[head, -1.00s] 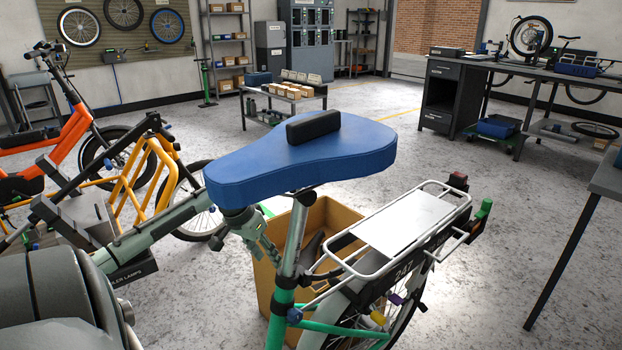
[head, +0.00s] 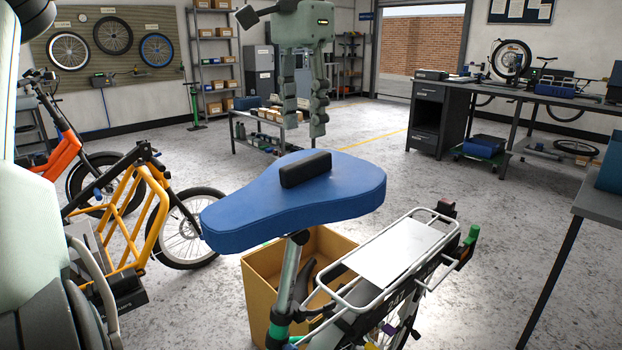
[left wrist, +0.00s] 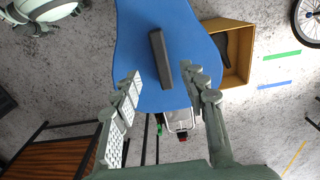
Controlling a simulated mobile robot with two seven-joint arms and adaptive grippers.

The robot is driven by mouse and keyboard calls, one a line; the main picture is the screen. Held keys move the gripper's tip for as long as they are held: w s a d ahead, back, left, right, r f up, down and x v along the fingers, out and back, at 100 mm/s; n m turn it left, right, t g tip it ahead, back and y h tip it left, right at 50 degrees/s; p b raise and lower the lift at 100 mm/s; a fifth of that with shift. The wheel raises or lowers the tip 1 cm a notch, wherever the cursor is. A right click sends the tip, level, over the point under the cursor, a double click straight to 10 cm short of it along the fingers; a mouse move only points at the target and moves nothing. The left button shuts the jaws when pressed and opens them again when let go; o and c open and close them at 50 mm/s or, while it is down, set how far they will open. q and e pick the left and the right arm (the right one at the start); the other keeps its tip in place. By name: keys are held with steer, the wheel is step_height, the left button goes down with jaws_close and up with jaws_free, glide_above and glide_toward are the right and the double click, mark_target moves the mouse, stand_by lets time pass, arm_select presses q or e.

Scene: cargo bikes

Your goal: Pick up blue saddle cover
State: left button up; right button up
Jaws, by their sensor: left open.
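The blue saddle cover (head: 270,205) sits on the bike saddle in the middle of the head view, with a black block-shaped grip (head: 305,168) standing on its top. It also fills the upper middle of the left wrist view (left wrist: 143,85), where the black grip (left wrist: 160,58) shows too. My left gripper (head: 304,128) points down above the cover, open and empty. In the left wrist view its fingers (left wrist: 165,88) are apart, with the far part of the cover beyond and between them. The saddle beneath the cover is hidden. My right gripper is not in view.
A cardboard box (head: 262,285) stands open on the floor under the saddle. The bike's white rear rack (head: 400,250) lies to the right. An orange cargo frame (head: 130,215) stands at left. A workbench (head: 545,95) is at the back right.

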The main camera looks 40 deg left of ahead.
mark_target(303, 160)
arm_select(q)
steer(key=shift+a+f, duration=0.1)
steer(key=shift+f, duration=3.7)
steer(key=shift+f, duration=0.1)
jaws_close()
